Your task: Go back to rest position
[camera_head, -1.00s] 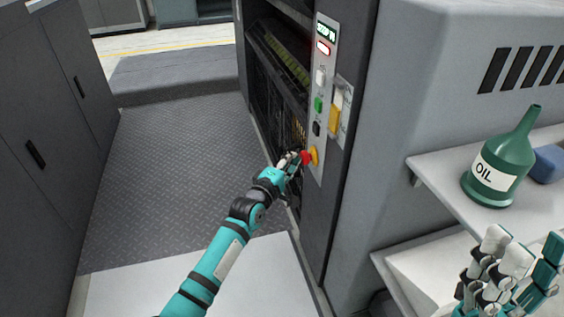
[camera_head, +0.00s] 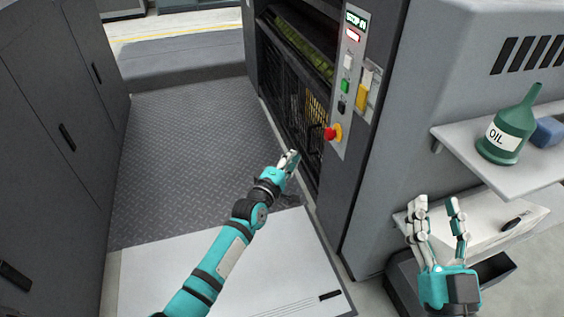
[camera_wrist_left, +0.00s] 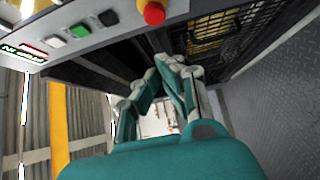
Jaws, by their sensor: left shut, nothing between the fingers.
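My left gripper (camera_head: 289,160) is shut and empty. It is in front of the machine's dark opening, below and to the left of the red stop button (camera_head: 331,133), apart from it. In the left wrist view its fingertips (camera_wrist_left: 168,62) meet, with the red button (camera_wrist_left: 154,12) above them. My right gripper (camera_head: 438,222) is at the lower right, fingers pointing up and spread apart with a gap between them. It is in front of the lower shelf and looks empty.
The control panel (camera_head: 353,80) has white, green and black buttons and a lit red display. A green oil bottle (camera_head: 508,128) and a blue block (camera_head: 548,131) stand on the upper shelf (camera_head: 530,180). Grey cabinets (camera_head: 60,130) line the left. The metal floor (camera_head: 190,150) between is clear.

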